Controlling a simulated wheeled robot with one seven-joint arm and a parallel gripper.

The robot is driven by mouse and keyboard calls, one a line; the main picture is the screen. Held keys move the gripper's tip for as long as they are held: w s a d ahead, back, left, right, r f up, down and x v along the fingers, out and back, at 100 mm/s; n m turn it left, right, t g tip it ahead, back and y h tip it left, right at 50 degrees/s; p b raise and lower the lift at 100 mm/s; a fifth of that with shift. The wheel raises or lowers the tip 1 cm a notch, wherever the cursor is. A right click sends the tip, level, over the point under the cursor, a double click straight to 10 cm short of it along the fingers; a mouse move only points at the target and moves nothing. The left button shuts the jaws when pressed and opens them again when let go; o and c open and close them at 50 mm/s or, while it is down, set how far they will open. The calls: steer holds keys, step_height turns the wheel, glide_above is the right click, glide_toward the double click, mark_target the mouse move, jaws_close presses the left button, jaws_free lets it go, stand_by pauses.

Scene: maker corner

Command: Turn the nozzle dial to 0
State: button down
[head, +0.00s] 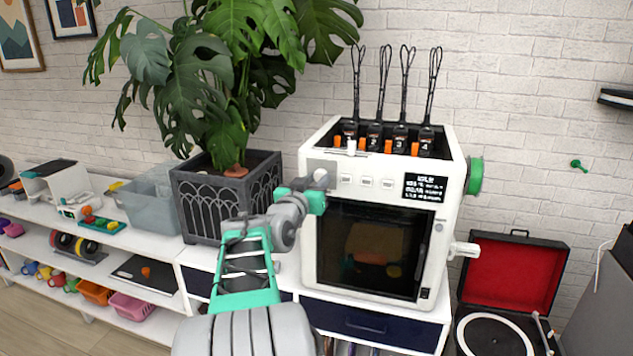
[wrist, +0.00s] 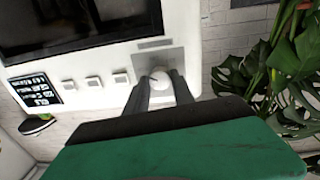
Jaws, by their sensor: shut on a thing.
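The nozzle dial is a round white knob (wrist: 159,78) on a grey plate, on the front of a white 3D printer (head: 450,215). In the head view the dial (head: 321,177) shows at the upper left of the printer's front. My gripper (wrist: 159,88) is shut on the dial, with one dark finger on each side of it. The head view also shows my gripper (head: 318,190) reaching the dial from the lower left. A dark mark shows on the knob's face in the wrist view. The numbers around the dial are too small to read.
Several square white buttons (head: 366,182) and a dark display (head: 425,187) sit to the right of the dial. The printer's dark glass door (head: 372,250) is below. A large potted plant (head: 225,185) stands close on the left. An open record player (head: 510,275) is at the right.

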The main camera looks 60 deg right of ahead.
steer(key=n+b, duration=0.2)
steer(key=n, duration=0.1)
steer(key=shift+f, duration=0.2)
steer(key=n+b, duration=0.2)
steer(key=n, duration=0.1)
steer(key=shift+n, duration=0.4)
steer(key=n, duration=0.3)
steer(key=shift+s+r+n+b, duration=0.1)
steer(key=shift+n+b, duration=0.2)
steer(key=shift+b, duration=0.05)
steer(key=n, duration=0.4)
steer(key=shift+t, duration=0.4)
steer(key=n+p, duration=0.1)
steer(key=n, duration=0.4)
steer(key=shift+r+n, duration=0.1)
steer(key=shift+n, duration=0.2)
steer(key=shift+n+t+p, duration=0.5)
steer(key=shift+n+p, duration=0.2)
steer(key=shift+n, duration=1.7)
